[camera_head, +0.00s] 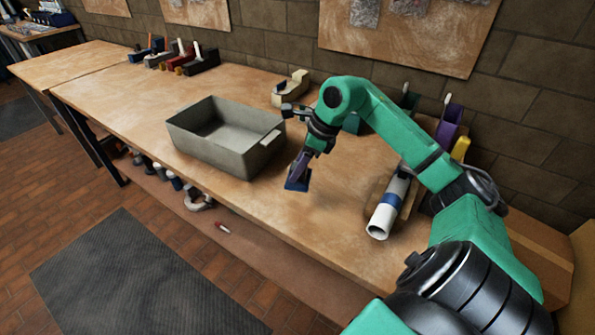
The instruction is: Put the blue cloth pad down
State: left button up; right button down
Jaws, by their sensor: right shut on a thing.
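The blue cloth pad (296,185) is a small dark blue piece at the tips of my right gripper (300,175). The gripper points down and is shut on the pad. The pad is just above or touching the wooden table (285,213); I cannot tell which. It is right of the grey bin and left of the white roll with a blue band (391,205). My left gripper is not in view.
An open grey bin (215,153) stands on the table to the left of my right gripper. A beige tape dispenser (290,88) and several holders stand along the back wall. The table front between the bin and the roll is clear.

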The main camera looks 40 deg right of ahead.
jog(key=shift+f, duration=0.25)
pick_arm(q)
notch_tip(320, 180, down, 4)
jog(key=b, duration=0.4)
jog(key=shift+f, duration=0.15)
pick_arm(e)
notch_tip(320, 180, down, 6)
pick_arm(q)
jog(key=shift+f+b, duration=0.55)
jog(key=shift+b, duration=0.1)
pick_arm(e)
jog(key=shift+f, duration=0.55)
jog(key=shift+c, duration=1.3)
grip_release()
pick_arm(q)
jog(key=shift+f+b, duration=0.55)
pick_arm(e)
jog(key=v, duration=1.4)
jog(key=shift+s+r, duration=0.15)
jog(key=shift+r, duration=0.15)
